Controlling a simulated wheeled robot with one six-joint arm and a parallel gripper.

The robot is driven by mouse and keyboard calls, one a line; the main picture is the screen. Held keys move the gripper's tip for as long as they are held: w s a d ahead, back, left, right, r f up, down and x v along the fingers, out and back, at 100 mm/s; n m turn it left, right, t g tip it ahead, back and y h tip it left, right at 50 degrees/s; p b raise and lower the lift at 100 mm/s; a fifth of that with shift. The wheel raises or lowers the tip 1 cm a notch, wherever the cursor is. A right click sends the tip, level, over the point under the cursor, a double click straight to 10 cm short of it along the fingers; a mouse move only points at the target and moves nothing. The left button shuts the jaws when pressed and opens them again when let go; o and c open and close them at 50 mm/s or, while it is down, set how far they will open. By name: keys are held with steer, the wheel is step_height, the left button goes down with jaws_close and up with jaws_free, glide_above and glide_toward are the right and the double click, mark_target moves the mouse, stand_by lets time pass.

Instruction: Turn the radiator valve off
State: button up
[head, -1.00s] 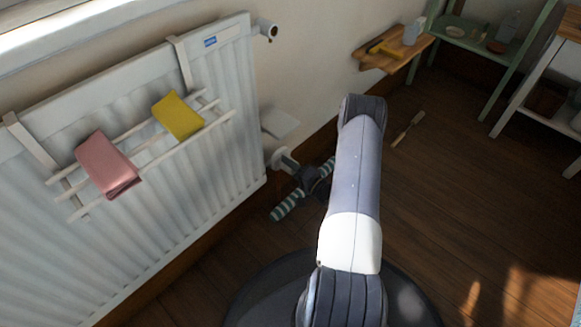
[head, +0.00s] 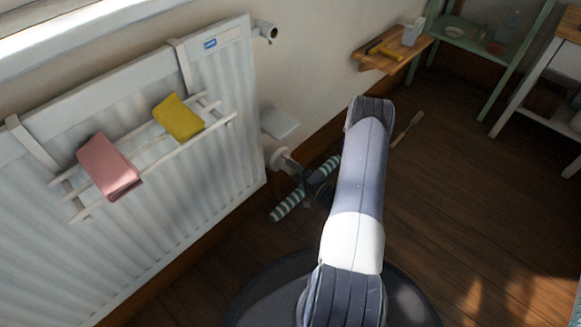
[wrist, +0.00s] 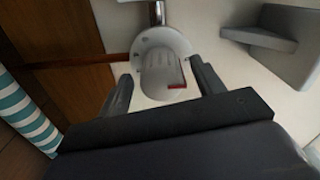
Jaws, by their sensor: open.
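The radiator valve (head: 280,158) is a white round knob low at the right end of the white radiator (head: 215,150). In the wrist view the valve (wrist: 158,50) shows a pale raised bar across its face with a small red mark at one end. My gripper (wrist: 160,70) is open, with one dark finger on each side of the valve's near part. I cannot tell whether the fingers touch it. In the head view my forearm hides part of the gripper, which is small and dark beside the valve.
A teal-and-white striped roll (head: 288,205) lies on the floor close under my gripper. A small pale ledge (head: 280,122) juts from the wall above the valve. A rack with pink (head: 108,167) and yellow (head: 178,117) cloths hangs on the radiator. Floor to the right is mostly clear.

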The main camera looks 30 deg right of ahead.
steer(key=p+v, duration=0.2)
steer(key=v, duration=0.7)
steer(key=shift+w+a, duration=0.1)
steer(key=b+x, duration=0.3)
steer(key=x, duration=0.7)
steer(key=shift+w+a, duration=0.1)
steer(key=shift+w, duration=0.25)
